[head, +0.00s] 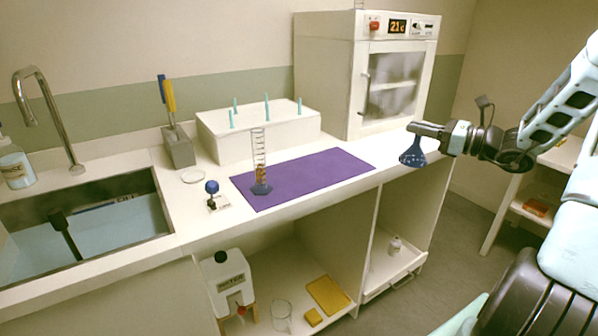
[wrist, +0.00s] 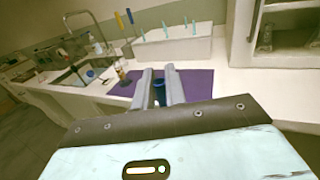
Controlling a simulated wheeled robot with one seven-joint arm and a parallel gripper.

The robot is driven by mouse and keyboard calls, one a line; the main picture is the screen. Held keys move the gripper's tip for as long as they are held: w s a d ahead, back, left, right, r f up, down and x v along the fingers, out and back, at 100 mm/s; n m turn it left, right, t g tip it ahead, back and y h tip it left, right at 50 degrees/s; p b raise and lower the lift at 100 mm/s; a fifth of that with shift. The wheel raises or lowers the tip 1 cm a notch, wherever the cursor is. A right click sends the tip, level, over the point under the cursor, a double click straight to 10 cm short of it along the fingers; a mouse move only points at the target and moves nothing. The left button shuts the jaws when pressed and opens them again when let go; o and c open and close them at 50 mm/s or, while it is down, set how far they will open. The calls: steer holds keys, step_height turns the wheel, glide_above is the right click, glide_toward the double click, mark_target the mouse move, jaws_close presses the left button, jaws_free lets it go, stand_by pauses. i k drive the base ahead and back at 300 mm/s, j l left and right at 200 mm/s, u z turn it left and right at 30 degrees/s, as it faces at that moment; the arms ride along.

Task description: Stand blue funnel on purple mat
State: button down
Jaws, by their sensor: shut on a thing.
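In the wrist view a small part of the funnel (wrist: 159,94) shows between the two fingers (wrist: 161,86); the rest is hidden. The purple mat (head: 310,177) lies flat on the counter, left of my gripper. It also shows in the wrist view (wrist: 197,84) beyond the fingers.
A graduated cylinder (head: 259,160) with a blue base stands on the mat's left end. A white peg block (head: 255,140) stands behind the mat, an oven (head: 345,75) behind right. A blue-knobbed item (head: 211,188) and sink (head: 90,230) lie left. The mat's middle and right are clear.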

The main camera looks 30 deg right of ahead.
mark_target(320, 167)
steer(key=i+j, duration=0.6)
steer(key=i, duration=0.2)
